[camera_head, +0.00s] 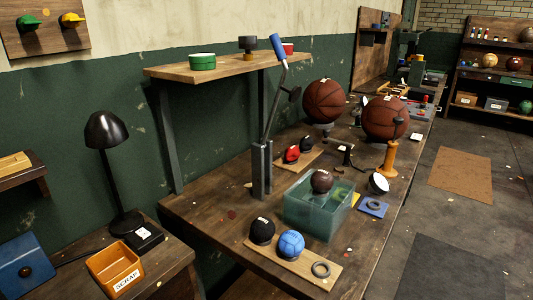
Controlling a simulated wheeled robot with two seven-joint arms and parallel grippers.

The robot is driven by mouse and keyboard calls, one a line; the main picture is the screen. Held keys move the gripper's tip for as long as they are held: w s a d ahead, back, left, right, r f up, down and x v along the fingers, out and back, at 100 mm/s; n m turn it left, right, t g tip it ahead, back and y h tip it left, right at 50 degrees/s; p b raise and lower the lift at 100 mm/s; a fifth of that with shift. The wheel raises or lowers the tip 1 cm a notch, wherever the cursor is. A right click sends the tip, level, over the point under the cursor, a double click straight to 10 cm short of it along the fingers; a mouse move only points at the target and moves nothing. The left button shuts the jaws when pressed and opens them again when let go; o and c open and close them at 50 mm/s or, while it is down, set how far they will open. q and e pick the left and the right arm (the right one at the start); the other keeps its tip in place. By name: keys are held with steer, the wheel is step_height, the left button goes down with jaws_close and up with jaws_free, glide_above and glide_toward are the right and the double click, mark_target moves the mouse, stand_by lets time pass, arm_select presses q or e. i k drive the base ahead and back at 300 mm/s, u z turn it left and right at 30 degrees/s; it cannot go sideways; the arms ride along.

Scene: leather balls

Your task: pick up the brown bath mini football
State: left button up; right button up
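A small dark brown ball (322,181) with a pale mark near its top shows at the translucent teal bin (318,216) on the long workbench. Its lower part overlaps the bin's opening; I cannot tell what it rests on. A black ball (262,230) and a blue ball (291,244) sit on a wooden board (303,268) in front of the bin. Two large orange-brown basketballs, one at the back (324,101) and one at the right (385,118), stand raised farther along the bench. Neither of my grippers is in view.
A grey upright stand (262,171) with a blue-handled tool (279,48) rises left of the bin. A round white-faced item (378,184) and an orange post (388,158) are to its right. A wooden shelf (225,68) overhangs the bench's back left. Floor at right is open.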

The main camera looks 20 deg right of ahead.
mark_target(321, 180)
steer(key=u, duration=1.15)
steer(key=k, duration=0.55)
steer(key=z, duration=1.05)
